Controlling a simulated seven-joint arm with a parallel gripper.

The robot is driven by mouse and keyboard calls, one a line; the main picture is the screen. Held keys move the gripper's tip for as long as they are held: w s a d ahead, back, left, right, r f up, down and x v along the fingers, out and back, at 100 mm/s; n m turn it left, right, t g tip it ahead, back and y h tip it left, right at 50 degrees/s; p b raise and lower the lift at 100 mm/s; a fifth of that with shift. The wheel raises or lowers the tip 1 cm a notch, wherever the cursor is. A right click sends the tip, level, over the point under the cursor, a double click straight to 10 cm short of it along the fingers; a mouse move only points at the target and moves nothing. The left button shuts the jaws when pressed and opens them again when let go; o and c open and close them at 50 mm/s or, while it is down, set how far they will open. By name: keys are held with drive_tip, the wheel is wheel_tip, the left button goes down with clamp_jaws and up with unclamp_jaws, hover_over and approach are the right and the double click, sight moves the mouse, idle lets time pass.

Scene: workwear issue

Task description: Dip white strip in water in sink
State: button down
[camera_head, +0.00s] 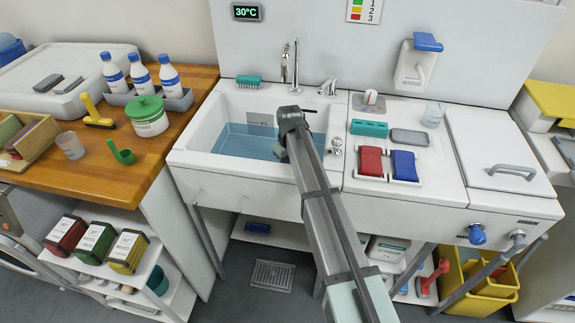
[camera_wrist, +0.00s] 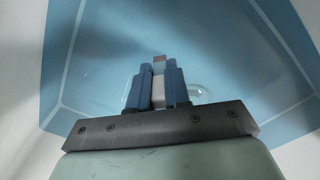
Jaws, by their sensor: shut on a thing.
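My gripper (camera_wrist: 159,75) is shut on the white strip (camera_wrist: 158,93), which stands between its two blue fingers in the wrist view. The strip's far end shows a small reddish patch. The blue water (camera_wrist: 95,60) fills the view around and beyond the fingers; whether the strip touches it I cannot tell. In the head view the white sink (camera_head: 240,107) holds the water (camera_head: 235,143), and my gripper (camera_head: 281,150) points down over its right part. The strip is hidden there.
A tap (camera_head: 291,65) stands at the sink's back edge, with a green brush (camera_head: 248,82) to its left. Red (camera_head: 371,161) and blue (camera_head: 404,165) pads lie right of the sink. A wooden counter (camera_head: 95,150) with bottles and a green-lidded tub (camera_head: 148,117) is left.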

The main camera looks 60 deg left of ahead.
drive_tip(key=shift+s+a+r, duration=0.1)
drive_tip(key=shift+s+a, duration=0.3)
idle(0.7)
wheel_tip(320, 180, up, 20)
idle(1.9)
